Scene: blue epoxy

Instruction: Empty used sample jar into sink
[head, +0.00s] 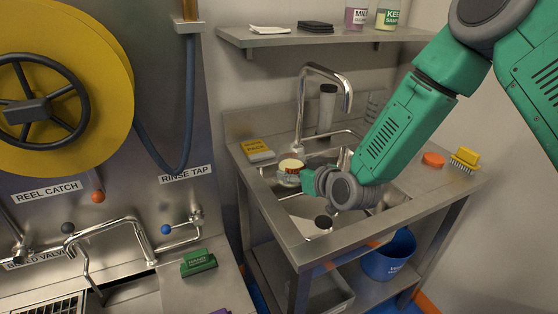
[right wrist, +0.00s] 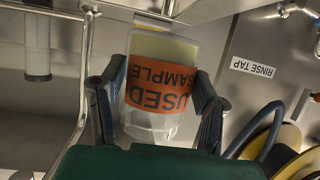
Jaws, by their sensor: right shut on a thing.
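The used sample jar (head: 290,168) is clear with an orange USED SAMPLE label. My right gripper (head: 306,180) is shut on it over the left part of the sink (head: 298,214). In the right wrist view, the jar (right wrist: 160,62) sits between both fingers (right wrist: 155,105). My right forearm hides part of the basin. My left gripper is not in view.
The curved tap (head: 301,110) stands behind the basin. A yellow box (head: 257,151) lies on the left rim; an orange disc (head: 433,159) and yellow brush (head: 465,158) lie right. A shelf (head: 300,38) hangs above. A blue bucket (head: 389,258) stands below.

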